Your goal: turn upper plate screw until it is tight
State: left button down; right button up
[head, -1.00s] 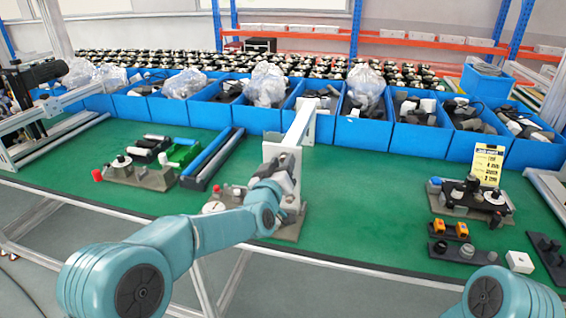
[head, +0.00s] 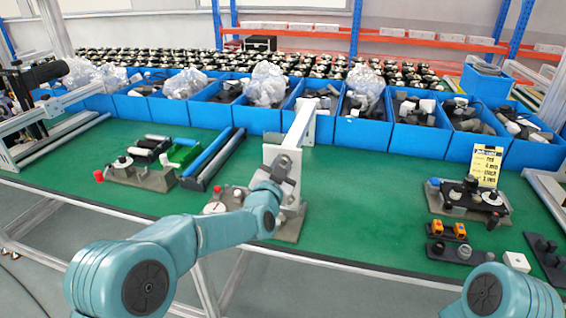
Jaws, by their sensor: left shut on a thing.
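A pale upright plate (head: 269,153) stands on a grey fixture base (head: 291,229) at the middle front of the green bench. My left gripper (head: 284,168) is in front of this plate, at its face. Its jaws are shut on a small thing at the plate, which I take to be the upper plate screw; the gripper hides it. How deep the screw sits cannot be seen. A round pale dial (head: 214,208) sits at the left of the base. My right gripper is out of view; only part of my right arm shows at the lower right.
Blue bins (head: 363,136) with parts and plastic bags line the back. A fixture with a red knob (head: 99,176) is at left. A fixture (head: 467,200) with a yellow card (head: 486,165) and small blocks are at right.

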pick_arm(q)
jog(key=c, duration=1.1)
grip_release()
jog(key=n+b, duration=0.7)
jog(key=b, duration=0.1)
jog(key=shift+f+n, duration=0.25)
jog(key=shift+n, duration=0.05)
jog(key=shift+n+b, duration=0.5)
jog(key=shift+b, duration=0.1)
jog(key=shift+r+n, duration=0.1)
jog(key=shift+n, duration=0.3)
jog(key=shift+r, duration=0.2)
